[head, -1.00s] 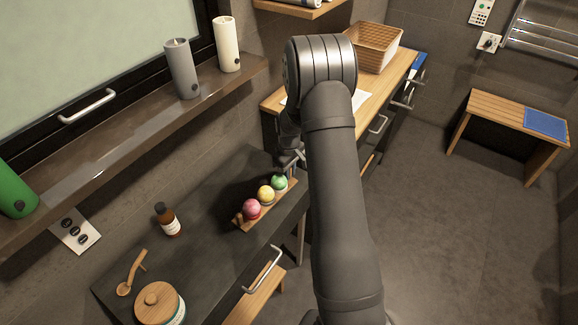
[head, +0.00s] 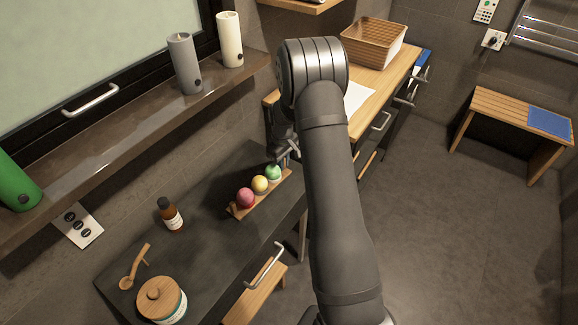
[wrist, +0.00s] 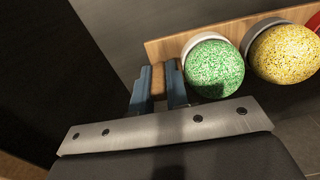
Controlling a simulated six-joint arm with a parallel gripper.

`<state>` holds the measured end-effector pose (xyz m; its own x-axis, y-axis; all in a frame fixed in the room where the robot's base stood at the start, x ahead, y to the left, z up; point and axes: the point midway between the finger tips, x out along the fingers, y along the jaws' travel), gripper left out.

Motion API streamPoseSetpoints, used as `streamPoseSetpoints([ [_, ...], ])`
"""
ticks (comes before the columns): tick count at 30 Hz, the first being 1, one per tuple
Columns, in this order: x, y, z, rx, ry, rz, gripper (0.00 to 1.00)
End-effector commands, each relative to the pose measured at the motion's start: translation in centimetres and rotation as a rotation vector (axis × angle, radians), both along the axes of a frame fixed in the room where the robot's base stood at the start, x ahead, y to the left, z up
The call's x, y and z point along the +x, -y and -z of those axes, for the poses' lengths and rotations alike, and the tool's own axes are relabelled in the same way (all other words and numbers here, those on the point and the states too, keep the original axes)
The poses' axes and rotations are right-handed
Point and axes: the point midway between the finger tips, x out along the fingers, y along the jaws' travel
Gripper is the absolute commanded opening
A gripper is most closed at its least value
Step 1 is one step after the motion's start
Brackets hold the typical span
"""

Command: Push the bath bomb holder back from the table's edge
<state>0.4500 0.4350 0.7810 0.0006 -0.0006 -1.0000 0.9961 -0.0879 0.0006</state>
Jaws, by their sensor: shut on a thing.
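The bath bomb holder (head: 234,211) is a narrow wooden board on the dark vanity top (head: 205,245), lying lengthwise near its right-hand front edge. A strip of bare top shows between them. It carries a pink bath bomb (head: 245,197), a yellow one (head: 260,184) and a green one (head: 273,172) in a row. My gripper (head: 291,152) is at the far end, beside the green bomb. In the wrist view my gripper's blue-grey fingers (wrist: 158,88) are closed on a small wooden end piece of the holder (wrist: 168,47). My arm hides part of the vanity's right side.
A ledge (head: 120,140) with candles runs along the wall behind. Bare top lies between holder and wall.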

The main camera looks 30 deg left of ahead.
Motion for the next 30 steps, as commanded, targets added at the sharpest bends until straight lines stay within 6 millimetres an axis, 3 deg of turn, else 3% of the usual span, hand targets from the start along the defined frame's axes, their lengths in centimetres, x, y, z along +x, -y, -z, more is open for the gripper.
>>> streamPoseSetpoints([
  [15, 0.7, -6.0, 0.0, 0.001, 0.001, -0.001, 0.00],
  [30, 0.9, -7.5, 0.0, 0.001, 0.000, 0.000, 0.00],
])
